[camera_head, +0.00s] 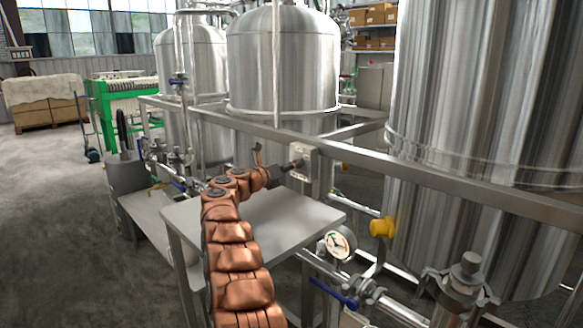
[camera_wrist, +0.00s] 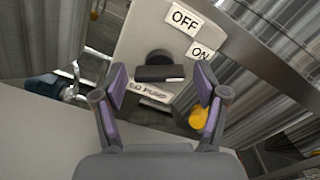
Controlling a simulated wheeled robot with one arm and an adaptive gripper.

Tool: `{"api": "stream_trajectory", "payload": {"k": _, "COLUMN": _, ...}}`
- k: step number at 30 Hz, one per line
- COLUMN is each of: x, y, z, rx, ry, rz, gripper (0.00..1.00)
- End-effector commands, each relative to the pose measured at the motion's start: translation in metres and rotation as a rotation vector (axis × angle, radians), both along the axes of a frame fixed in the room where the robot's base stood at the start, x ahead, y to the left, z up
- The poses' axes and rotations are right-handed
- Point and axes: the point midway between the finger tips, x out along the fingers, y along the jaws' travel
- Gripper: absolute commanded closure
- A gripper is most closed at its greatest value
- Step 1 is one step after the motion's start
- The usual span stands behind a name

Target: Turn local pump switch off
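The local pump switch (camera_head: 305,158) is a pale box on the metal rail in the head view. In the wrist view its grey plate (camera_wrist: 135,48) appears tilted. It carries an OFF label (camera_wrist: 184,20), an ON label (camera_wrist: 201,52) and a partly readable label below the black knob (camera_wrist: 158,66). The knob's bar lies roughly level in the picture; which label it points to I cannot tell. My gripper (camera_wrist: 162,84) is open, its purple-padded fingers apart on either side of the knob, with nothing between them gripped. In the head view my gripper (camera_head: 291,168) is close to the box.
A steel table (camera_head: 285,225) lies under my arm. The long rail (camera_head: 440,180) runs in front of large steel tanks (camera_head: 283,60). A pressure gauge (camera_head: 340,244), a yellow knob (camera_head: 382,228) and a blue-handled valve (camera_head: 335,293) are below right. Open floor is at left.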

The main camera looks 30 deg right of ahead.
Motion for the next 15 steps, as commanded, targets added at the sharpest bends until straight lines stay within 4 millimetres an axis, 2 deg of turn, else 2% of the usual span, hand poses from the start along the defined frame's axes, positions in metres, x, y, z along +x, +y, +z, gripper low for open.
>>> {"api": "stream_trajectory", "payload": {"k": 1, "x": 0.0000, "y": 0.0002, "z": 0.0001, "rx": 0.000, "ry": 0.000, "rz": 0.000, "gripper": 0.36}}
{"api": "stream_trajectory", "payload": {"k": 12, "x": 0.0001, "y": 0.0004, "z": 0.0002, "rx": -0.001, "ry": 0.000, "rz": 0.001, "gripper": 0.75}}
{"api": "stream_trajectory", "payload": {"k": 15, "x": 0.0002, "y": 0.0005, "z": 0.0002, "rx": 0.000, "ry": 0.000, "rz": 0.001, "gripper": 0.83}}
